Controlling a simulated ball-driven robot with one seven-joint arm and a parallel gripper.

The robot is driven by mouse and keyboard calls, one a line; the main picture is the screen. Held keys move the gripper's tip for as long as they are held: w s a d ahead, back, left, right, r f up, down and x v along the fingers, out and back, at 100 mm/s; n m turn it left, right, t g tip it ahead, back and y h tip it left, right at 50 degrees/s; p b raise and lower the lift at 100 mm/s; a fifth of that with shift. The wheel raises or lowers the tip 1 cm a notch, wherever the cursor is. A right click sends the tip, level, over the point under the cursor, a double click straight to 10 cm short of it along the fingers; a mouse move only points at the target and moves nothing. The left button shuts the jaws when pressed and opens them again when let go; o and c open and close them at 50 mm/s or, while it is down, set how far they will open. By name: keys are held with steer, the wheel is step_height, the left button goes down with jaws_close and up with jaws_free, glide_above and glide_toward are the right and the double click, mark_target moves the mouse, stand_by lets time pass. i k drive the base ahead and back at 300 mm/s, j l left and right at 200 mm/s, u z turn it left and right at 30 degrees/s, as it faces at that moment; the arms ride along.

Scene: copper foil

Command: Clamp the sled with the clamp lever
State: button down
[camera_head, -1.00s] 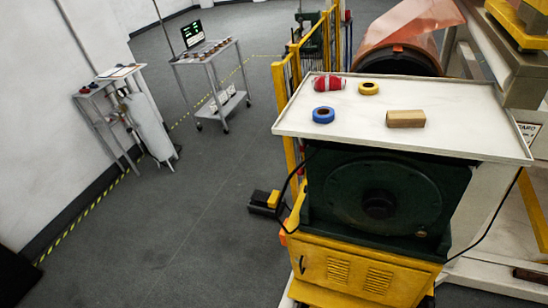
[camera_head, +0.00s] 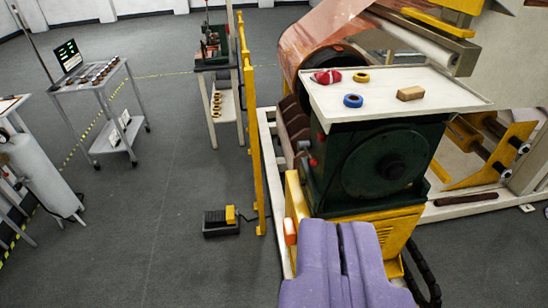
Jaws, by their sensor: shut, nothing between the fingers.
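My gripper (camera_head: 342,228) shows at the bottom of the view as two purple fingers pressed together, shut and empty. It is in front of the dark green machine (camera_head: 375,165) with the yellow base (camera_head: 402,232), and appears apart from it. I cannot make out the sled or the clamp lever for certain. A small green bench machine (camera_head: 212,48) with thin upright parts stands on a narrow stand at the back, too small to tell its details.
A white tray top (camera_head: 450,92) on the machine holds a red item (camera_head: 327,77), tape rolls and a cardboard block (camera_head: 410,93). A yellow guard rail (camera_head: 252,150) and foot pedal (camera_head: 222,222) stand left of it. A cart (camera_head: 95,88) and grey cylinder (camera_head: 42,180) are further left.

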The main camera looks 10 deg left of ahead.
mark_target(303, 146)
steer(key=i+j+u, duration=0.35)
steer(key=i, duration=0.2)
steer(key=i+u, duration=0.35)
steer(key=i, duration=0.15)
steer(key=i+j+z, duration=0.2)
steer(key=i, duration=0.35)
steer(key=i+j+z, duration=0.1)
steer(key=i+z, duration=0.15)
steer(key=i, duration=0.3)
steer(key=i+j+z, duration=0.35)
steer(key=i+z, duration=0.15)
steer(key=i, duration=0.1)
